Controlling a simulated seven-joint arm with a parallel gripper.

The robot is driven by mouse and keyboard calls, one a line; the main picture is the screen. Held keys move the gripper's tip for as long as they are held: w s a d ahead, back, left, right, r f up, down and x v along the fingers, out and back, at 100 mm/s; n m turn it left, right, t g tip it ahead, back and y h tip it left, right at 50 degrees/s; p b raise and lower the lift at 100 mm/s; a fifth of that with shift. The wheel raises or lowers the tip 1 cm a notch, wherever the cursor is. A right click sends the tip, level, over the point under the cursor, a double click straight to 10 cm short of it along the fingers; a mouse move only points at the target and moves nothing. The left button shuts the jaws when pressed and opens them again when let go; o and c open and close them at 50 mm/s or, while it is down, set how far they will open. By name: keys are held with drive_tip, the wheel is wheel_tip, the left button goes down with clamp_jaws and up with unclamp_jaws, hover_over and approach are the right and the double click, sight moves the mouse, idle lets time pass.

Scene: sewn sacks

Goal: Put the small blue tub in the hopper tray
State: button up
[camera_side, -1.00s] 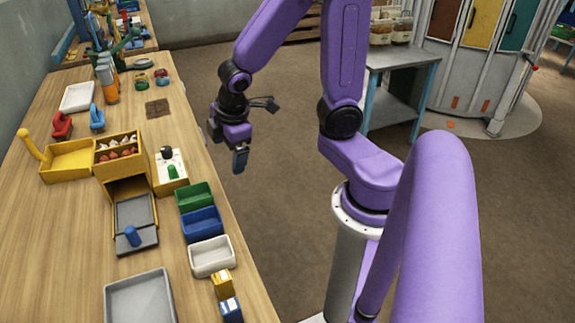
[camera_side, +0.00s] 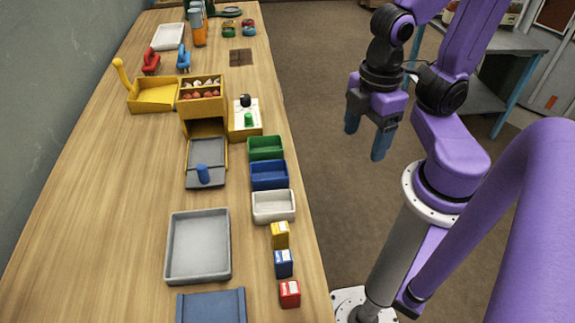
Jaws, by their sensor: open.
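The small blue tub (camera_side: 269,181), an open rectangular box, sits on the wooden table between a green tub (camera_side: 266,148) and a white tub (camera_side: 273,207). The yellow hopper (camera_side: 203,107) stands behind and left of it, with red and white pieces in its top. A grey tray (camera_side: 207,151) extends from the hopper's lower opening towards the front. A small blue cylinder (camera_side: 203,172) stands at that tray's front end. My gripper (camera_side: 366,135) is open and empty, with its blue fingers apart and pointing down. It hangs right of the table, away from the tub.
A yellow box with a green and a black knob (camera_side: 245,121) stands beside the hopper. A large grey tray (camera_side: 198,246) and small yellow (camera_side: 280,235), blue (camera_side: 284,263) and red (camera_side: 290,293) boxes lie nearer the front. The table's left side is clear.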

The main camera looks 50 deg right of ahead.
drive_tip(key=shift+w, duration=0.1)
wheel_tip(320, 180, up, 2)
drive_tip(key=m, duration=0.4)
hover_over(269, 170)
drive_tip(key=s+a, duration=0.1)
drive_tip(key=s, duration=0.1)
drive_tip(key=f, duration=1.1)
drive_tip(key=shift+a+f, duration=0.2)
drive_tip(key=shift+f, duration=0.2)
drive_tip(key=shift+w+a+f, duration=0.1)
drive_tip(key=shift+a+f, duration=0.1)
drive_tip(key=shift+f, duration=1.2)
drive_tip(key=shift+a+f, duration=0.15)
drive_tip(key=shift+f, duration=1.2)
drive_tip(key=c, duration=0.8)
drive_tip(key=shift+r, duration=0.2)
